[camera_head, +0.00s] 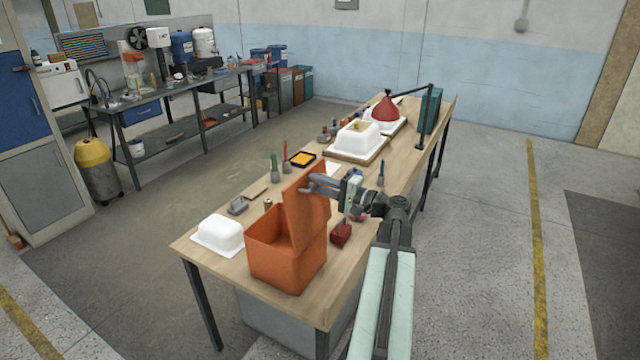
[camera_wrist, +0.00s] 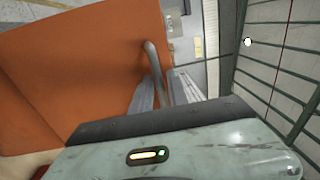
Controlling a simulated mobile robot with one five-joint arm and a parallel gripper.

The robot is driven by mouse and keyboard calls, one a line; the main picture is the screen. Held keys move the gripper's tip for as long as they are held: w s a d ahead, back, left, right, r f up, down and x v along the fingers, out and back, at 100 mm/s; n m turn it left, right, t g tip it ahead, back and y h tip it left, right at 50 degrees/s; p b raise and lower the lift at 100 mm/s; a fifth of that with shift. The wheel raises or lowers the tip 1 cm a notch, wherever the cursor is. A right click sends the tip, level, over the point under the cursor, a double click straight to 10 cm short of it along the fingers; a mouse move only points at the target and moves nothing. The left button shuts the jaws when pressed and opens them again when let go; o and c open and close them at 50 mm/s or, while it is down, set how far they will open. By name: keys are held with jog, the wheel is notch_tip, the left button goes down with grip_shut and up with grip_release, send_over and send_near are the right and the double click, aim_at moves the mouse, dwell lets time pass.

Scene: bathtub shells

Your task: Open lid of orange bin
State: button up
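The orange bin (camera_head: 282,258) stands near the front end of the wooden workbench. Its lid (camera_head: 308,208) is swung up and stands nearly upright above the bin's right side, so the top is open. The lid fills the left of the wrist view (camera_wrist: 75,70). My gripper (camera_head: 312,184) is at the lid's upper right edge. In the wrist view its two grey fingers (camera_wrist: 158,94) lie either side of a thin bent grey bar (camera_wrist: 155,65) beside the lid. I cannot tell whether they press on the bar.
The workbench (camera_head: 215,262) has a white tub (camera_head: 219,235) left of the bin. A small red block (camera_head: 341,235) is near my arm. The floor right of the bench is clear.

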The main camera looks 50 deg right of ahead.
grip_shut()
dwell(1.3)
